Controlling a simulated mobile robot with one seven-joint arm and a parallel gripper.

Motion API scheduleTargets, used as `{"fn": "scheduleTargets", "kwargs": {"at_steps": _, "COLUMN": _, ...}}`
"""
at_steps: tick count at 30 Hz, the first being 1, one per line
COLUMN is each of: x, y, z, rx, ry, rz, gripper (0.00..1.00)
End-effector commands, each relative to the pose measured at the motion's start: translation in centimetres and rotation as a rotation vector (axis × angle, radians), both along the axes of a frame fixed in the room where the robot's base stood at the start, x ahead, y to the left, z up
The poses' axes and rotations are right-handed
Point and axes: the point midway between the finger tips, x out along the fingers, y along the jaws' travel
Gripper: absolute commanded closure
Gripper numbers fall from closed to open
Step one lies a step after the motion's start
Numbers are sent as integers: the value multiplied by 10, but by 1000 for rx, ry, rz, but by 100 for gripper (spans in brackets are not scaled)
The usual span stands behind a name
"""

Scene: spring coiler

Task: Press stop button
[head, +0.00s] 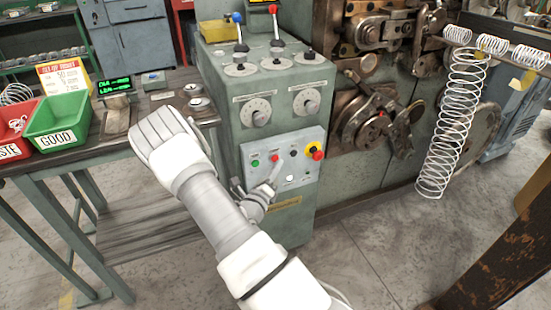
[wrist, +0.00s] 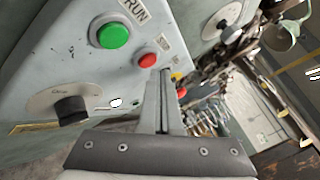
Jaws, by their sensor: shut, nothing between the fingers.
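The red stop button (head: 275,158) is on the light grey control panel (head: 303,177), between a green button (head: 255,164) and a black knob (head: 293,153). The red button shows in the wrist view (wrist: 148,60), right of and below the green RUN button (wrist: 113,35). My gripper (head: 277,166) is in front of the panel, just below the red button. Its fingers are shut and empty. In the wrist view the fingertips (wrist: 164,73) are at the lower right edge of the red button. I cannot tell whether they touch it.
A larger red mushroom button (head: 317,155) on a yellow base is at the panel's right. Dials and levers (head: 277,62) sit above. A bench with a green GOOD bin (head: 58,125) is at left. A large hanging spring (head: 453,120) is at right.

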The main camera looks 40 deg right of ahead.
Motion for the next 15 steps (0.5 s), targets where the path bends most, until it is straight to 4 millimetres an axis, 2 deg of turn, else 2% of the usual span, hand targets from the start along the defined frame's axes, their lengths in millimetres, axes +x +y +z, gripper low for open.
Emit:
{"fn": "scheduleTargets", "kwargs": {"at_steps": 11, "x": -4, "y": 1, "z": 0, "rx": 0, "ry": 1, "rz": -1, "gripper": 100}}
{"fn": "scheduleTargets", "kwargs": {"at_steps": 15, "x": -14, "y": 3, "z": 0, "rx": 0, "ry": 5, "rz": -2, "gripper": 100}}
